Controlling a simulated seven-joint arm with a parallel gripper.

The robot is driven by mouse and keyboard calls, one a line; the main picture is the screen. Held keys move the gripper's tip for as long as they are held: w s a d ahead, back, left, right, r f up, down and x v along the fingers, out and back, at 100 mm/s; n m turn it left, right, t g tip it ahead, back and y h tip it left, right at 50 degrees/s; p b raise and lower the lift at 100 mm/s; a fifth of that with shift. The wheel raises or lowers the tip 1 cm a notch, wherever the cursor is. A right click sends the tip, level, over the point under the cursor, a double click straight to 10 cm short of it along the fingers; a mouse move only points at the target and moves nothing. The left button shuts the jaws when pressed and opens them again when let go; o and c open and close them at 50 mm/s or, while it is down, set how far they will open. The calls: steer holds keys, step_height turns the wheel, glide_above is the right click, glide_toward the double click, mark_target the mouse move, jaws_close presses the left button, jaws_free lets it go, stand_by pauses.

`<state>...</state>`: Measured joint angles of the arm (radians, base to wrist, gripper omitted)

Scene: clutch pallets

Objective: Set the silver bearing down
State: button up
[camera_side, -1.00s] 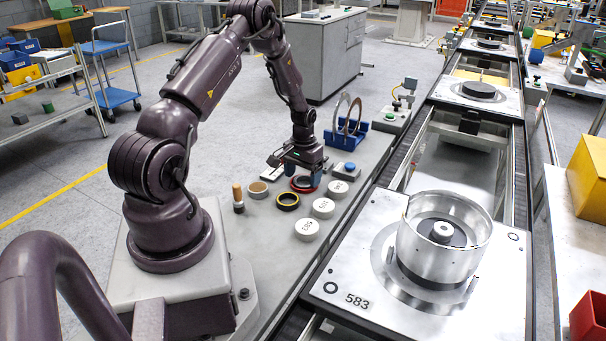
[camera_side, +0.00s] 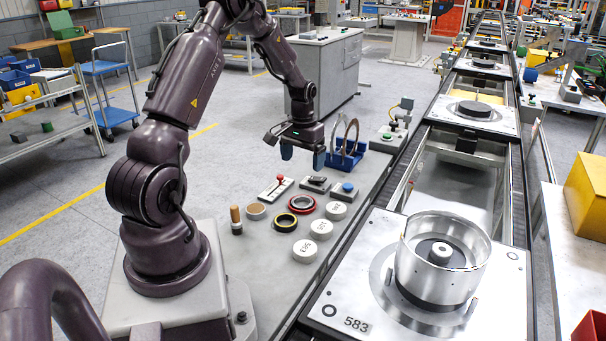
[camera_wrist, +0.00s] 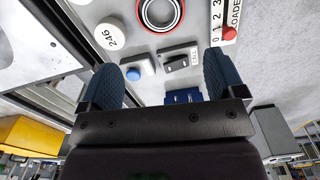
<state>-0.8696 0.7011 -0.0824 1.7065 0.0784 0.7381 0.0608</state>
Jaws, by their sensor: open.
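My gripper (camera_side: 303,156) is open and empty above the bench, and its two blue fingers stand wide apart in the wrist view (camera_wrist: 160,62). Below it on the bench lies a flat ring with a red outer edge, a dark band and a pale inner band (camera_side: 302,204). This ring also shows at the top of the wrist view (camera_wrist: 160,14), partly cut off, apart from the fingers. I cannot tell for sure whether its pale inner band is the silver bearing.
A yellow-and-black ring (camera_side: 286,222), a tan ring (camera_side: 256,211), several white numbered discs (camera_side: 321,229) and a red-handled lever (camera_side: 276,187) lie nearby. A blue stand (camera_side: 345,154) holds upright rings. Pallet 583 (camera_side: 330,310) carries a silver drum (camera_side: 410,258).

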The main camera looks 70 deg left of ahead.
steer(key=w+d+r+m+t+y, duration=0.1)
steer(key=w+d+r+m+t, duration=0.15)
steer(key=d+r, duration=1.3)
steer(key=s+d+r+m+t, duration=0.1)
steer(key=s+d+r+m, duration=0.1)
steer(key=s+d, duration=0.4)
steer(key=s+d+r+m+t+h, duration=0.1)
steer(key=s+d+r+m+t, duration=0.1)
steer(key=s+d, duration=0.5)
steer(key=d+r+m, duration=0.1)
steer(key=d+r, duration=0.1)
steer(key=d, duration=0.1)
steer(key=shift+r, duration=0.4)
